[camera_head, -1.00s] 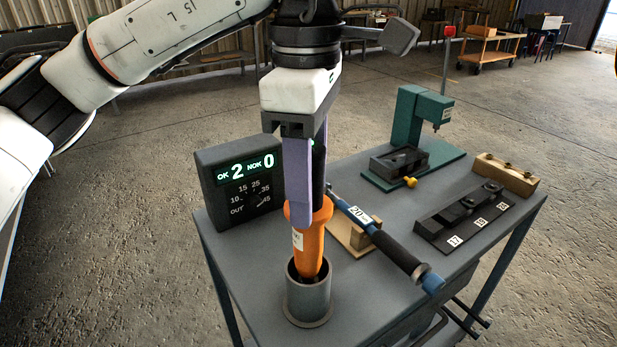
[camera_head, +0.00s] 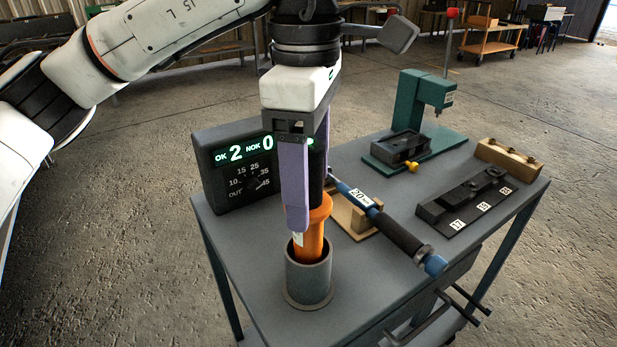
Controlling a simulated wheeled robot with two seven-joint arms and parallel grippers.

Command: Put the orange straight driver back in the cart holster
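The orange straight driver (camera_head: 313,240) stands about upright, with its lower end inside the grey cart holster (camera_head: 309,281). Its orange collar and part of its body show above the holster rim; its tip is hidden inside. My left gripper (camera_head: 308,210) comes from above, its purple fingers on either side of the driver's dark upper part and collar. It looks shut on the driver, though the near finger partly hides the contact. My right gripper is not in view.
A dark display box (camera_head: 236,167) reading OK 2, NOK 0 stands left of the driver. A blue-and-black torque wrench (camera_head: 392,232) rests on a wooden block just right. A green press (camera_head: 417,110), a black tray (camera_head: 465,200) and a wooden block (camera_head: 508,158) stand farther right.

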